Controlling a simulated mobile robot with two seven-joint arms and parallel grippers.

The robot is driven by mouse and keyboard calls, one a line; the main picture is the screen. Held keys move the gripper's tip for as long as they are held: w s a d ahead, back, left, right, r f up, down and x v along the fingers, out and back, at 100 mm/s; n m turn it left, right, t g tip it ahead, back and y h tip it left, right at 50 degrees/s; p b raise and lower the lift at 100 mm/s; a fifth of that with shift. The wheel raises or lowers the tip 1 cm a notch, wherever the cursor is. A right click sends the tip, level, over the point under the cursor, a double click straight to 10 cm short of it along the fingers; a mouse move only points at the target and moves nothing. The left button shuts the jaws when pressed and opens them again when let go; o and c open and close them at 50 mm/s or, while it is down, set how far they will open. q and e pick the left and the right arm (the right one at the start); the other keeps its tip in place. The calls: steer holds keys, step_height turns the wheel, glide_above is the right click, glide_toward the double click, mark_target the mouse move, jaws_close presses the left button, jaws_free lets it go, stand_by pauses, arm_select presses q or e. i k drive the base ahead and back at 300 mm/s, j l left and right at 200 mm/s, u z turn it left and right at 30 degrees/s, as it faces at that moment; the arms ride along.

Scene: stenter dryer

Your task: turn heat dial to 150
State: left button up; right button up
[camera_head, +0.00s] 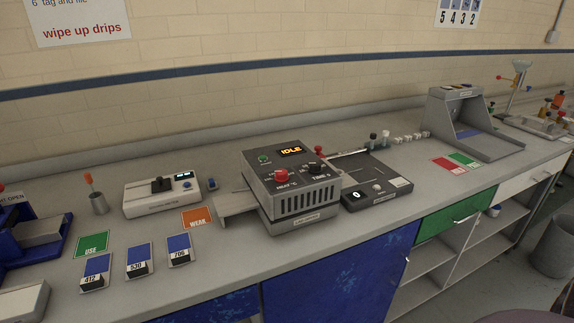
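The stenter dryer (300,205) is a grey box with a dark sloped panel, standing on the counter in the middle of the view. Its heat dial (281,175) is a red knob on the left of the panel, above a label that seems to read HEAT °C. The dial's pointer is too small to read. A black time dial (315,168) sits to its right. A lit display (291,151) reads IDLE, with a green button (263,159) to its left. Neither of my grippers is in view.
A grey tray (232,202) sticks out from the dryer's left side. A white meter (160,195) stands further left, with several blue swatches in front. A black scale (377,193) stands close on the right. The counter strip before the dryer is clear.

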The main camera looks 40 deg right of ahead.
mark_target(281, 177)
steer(key=l+u, duration=0.15)
steer(key=l, duration=1.2)
